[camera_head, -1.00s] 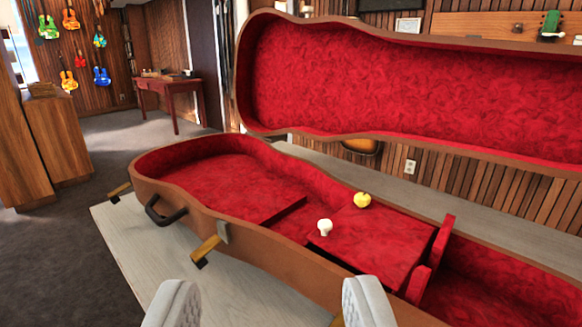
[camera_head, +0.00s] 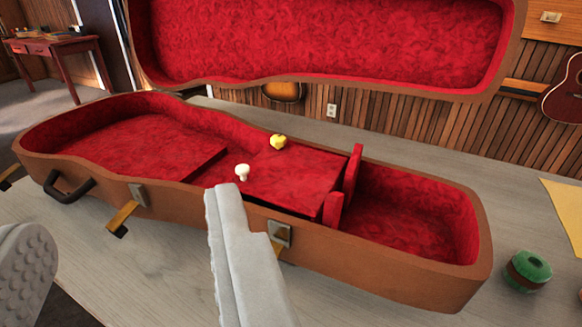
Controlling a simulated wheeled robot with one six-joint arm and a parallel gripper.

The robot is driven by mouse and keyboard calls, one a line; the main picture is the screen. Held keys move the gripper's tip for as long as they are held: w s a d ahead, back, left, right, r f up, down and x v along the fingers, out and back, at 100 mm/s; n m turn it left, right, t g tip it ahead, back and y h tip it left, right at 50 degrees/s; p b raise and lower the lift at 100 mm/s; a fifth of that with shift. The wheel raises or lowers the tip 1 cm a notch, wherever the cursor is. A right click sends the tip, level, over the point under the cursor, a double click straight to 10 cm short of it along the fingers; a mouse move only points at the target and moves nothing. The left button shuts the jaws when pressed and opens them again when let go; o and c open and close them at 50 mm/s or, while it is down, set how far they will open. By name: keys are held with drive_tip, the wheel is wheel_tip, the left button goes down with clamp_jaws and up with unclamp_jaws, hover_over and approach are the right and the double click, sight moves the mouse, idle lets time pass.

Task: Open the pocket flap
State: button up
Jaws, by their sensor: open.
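An open brown instrument case (camera_head: 385,275) with red plush lining lies on a pale wooden table, its lid raised behind. A red pocket flap (camera_head: 300,178) lies flat and closed over the pocket inside the case. A small white knob (camera_head: 242,172) stands at the flap's left edge. A yellow lump (camera_head: 278,142) sits at the flap's back edge. My gripper (camera_head: 130,235) is open and empty in front of the case. Its right finger overlaps the case's front wall in the picture, below the white knob; its left finger is at the left edge.
Brass latches (camera_head: 124,216) hang on the case's front wall, beside a dark handle (camera_head: 68,187). Upright red dividers (camera_head: 352,175) stand right of the flap. A green round object (camera_head: 527,270) and a yellow sheet (camera_head: 567,205) lie on the table at right.

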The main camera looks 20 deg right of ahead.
drive_tip(key=shift+c, duration=0.2)
wheel_tip(320, 180, up, 4)
drive_tip(key=f+g, duration=0.1)
drive_tip(key=g, duration=1.6)
hover_over(242, 167)
wheel_tip(242, 167, down, 17)
drive_tip(key=shift+r, duration=0.1)
drive_tip(key=shift+c, duration=0.4)
clamp_jaws()
